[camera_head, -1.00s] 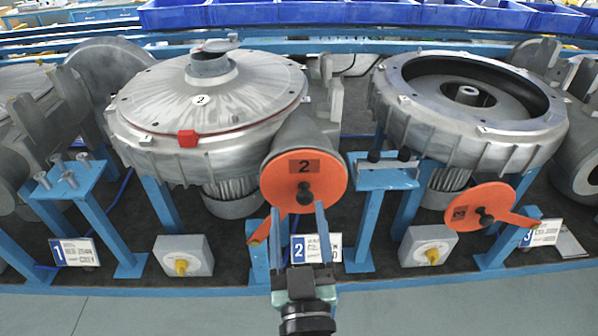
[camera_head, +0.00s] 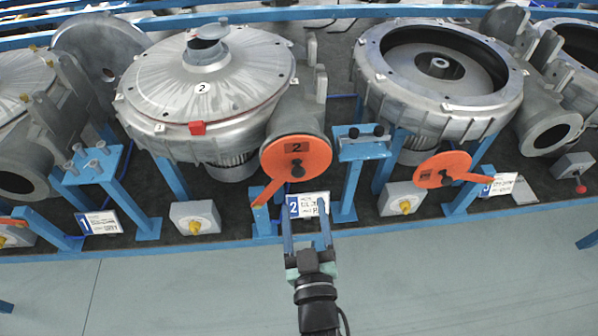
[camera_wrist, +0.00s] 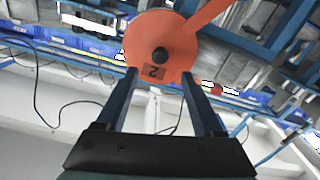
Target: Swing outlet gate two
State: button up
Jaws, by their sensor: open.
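Outlet gate two (camera_head: 315,158) is an orange disc marked 2 with a black knob (camera_head: 297,171). It covers the outlet pipe mouth of blower two (camera_head: 230,80), and a flat orange arm (camera_head: 266,192) runs down-left from it to a blue post. My gripper (camera_head: 306,210) is open and empty, below the disc and in front of the number 2 sign. In the wrist view, the gate disc (camera_wrist: 180,30) and its knob (camera_wrist: 160,55) show ahead, between and beyond the fingertips (camera_wrist: 159,76). The pipe mouth behind the disc is hidden.
To the right, another orange disc (camera_head: 440,170) hangs beside an open blower (camera_head: 440,120). A blue stand (camera_head: 362,148) with two black knobs stands between the blowers. Grey boxes with yellow knobs (camera_head: 195,218) sit along the bench edge. The floor in front is clear.

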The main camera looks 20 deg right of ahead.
aim_at(299, 175)
jog(key=p+x, duration=0.2)
jog(key=x, duration=0.6)
jog(key=shift+w+d, duration=0.1)
jog(key=shift+w, duration=0.1)
grip_shut()
dwell(1.2)
